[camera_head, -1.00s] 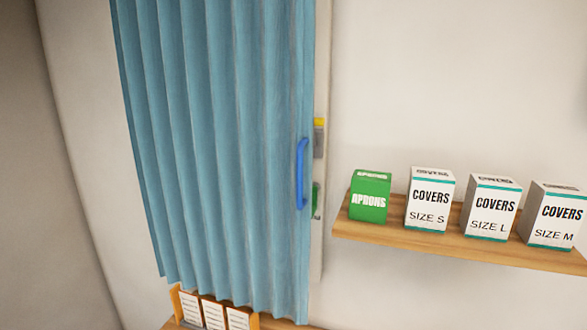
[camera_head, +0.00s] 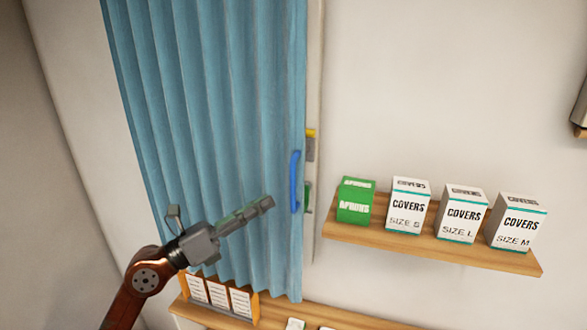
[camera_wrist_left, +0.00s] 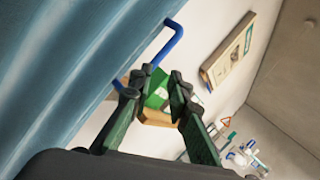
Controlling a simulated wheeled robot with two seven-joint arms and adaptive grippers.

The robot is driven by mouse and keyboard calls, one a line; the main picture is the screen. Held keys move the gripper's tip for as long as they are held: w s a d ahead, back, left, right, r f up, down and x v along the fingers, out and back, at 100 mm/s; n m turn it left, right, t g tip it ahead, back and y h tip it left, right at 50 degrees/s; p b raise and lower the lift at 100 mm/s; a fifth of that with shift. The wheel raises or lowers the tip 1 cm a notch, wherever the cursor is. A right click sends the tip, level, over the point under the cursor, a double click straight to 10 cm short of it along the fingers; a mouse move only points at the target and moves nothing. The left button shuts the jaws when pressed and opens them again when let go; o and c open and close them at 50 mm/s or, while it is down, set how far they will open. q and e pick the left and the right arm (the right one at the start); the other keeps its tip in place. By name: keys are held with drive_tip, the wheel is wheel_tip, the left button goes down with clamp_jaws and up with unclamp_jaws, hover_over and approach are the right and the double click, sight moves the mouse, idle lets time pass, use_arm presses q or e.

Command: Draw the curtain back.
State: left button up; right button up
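The blue pleated curtain (camera_head: 215,120) hangs drawn across in the head view, and it fills the upper left of the left wrist view (camera_wrist_left: 70,60). Its blue bar handle (camera_head: 295,181) stands upright on the curtain's right edge. In the left wrist view the handle (camera_wrist_left: 168,44) lies beyond my fingertips, up and slightly left, apart from them. My left gripper (camera_head: 268,203) is in front of the curtain, left of and a little below the handle. In the wrist view its two fingers (camera_wrist_left: 157,82) are spread with nothing gripped. My right gripper is not in view.
Right of the curtain is a wooden shelf (camera_head: 430,248) with a green aprons box (camera_head: 355,202) and several white cover boxes (camera_head: 408,206). A yellow and grey fitting (camera_head: 310,145) is on the post beside the handle. Below the curtain is a lower shelf with a card holder (camera_head: 218,295).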

use_arm(q)
wheel_tip(320, 180, up, 3)
drive_tip(key=d+m+y, duration=0.2)
drive_tip(key=m+y, duration=0.1)
drive_tip(key=r+m+y+p, duration=0.1)
drive_tip(key=r+p, duration=0.1)
drive_tip(key=p, duration=0.3)
hover_over(293, 207)
drive_tip(key=shift+w+f, duration=0.25)
drive_tip(key=shift+w, duration=0.1)
drive_tip(key=shift+f, duration=0.1)
drive_tip(key=shift+c, duration=0.6)
clamp_jaws()
